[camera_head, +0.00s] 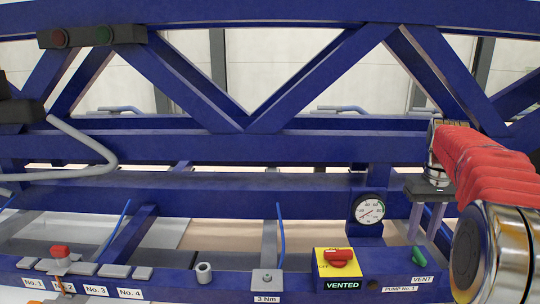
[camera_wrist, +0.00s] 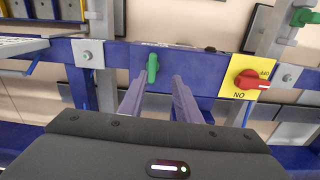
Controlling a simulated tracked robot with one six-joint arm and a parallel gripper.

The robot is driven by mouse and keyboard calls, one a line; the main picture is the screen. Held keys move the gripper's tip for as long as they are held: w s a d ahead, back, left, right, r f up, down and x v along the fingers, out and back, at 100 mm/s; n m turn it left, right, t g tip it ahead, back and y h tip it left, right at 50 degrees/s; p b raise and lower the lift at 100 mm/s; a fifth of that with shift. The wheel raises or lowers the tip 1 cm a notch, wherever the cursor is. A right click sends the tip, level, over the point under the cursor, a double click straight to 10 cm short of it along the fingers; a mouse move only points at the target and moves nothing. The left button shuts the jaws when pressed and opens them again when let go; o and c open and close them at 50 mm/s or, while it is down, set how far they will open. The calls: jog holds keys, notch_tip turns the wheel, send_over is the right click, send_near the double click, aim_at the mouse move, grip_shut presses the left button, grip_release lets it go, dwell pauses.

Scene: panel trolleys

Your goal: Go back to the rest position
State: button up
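My gripper (camera_head: 427,220) hangs at the right of the head view, its two purple fingers pointing down. In the wrist view my gripper (camera_wrist: 158,80) shows its fingers apart with nothing held between them. A green vent handle (camera_head: 418,257) is on the blue rail just below the fingers. It also shows in the wrist view (camera_wrist: 152,68), beyond the fingertips and upright; whether a fingertip touches it I cannot tell. My arm, with a red cover and silver joints, fills the right edge of the head view.
A yellow plate (camera_head: 328,268) with a red knob (camera_head: 338,256) sits left of the handle, above a "VENTED" label. A round gauge (camera_head: 369,210) stands behind. Blue trolley beams (camera_head: 240,148) cross the view. A thin grey bent tube (camera_head: 85,140) is at left.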

jog(key=s+a+r+t, duration=0.3)
jog(key=s+a, duration=0.8)
jog(key=a, duration=0.5)
jog(key=s+a+f+t, duration=0.1)
jog(key=s+a+f, duration=0.2)
jog(key=s, duration=0.4)
jog(key=s+a+f+n+t, duration=0.1)
jog(key=s+a+f, duration=0.3)
jog(key=s+a, duration=0.2)
jog(key=shift+s+a+f, duration=0.25)
jog(key=shift+s, duration=0.45)
jog(key=shift+o, duration=0.2)
jog(key=shift+w+r, duration=0.1)
dwell(1.7)
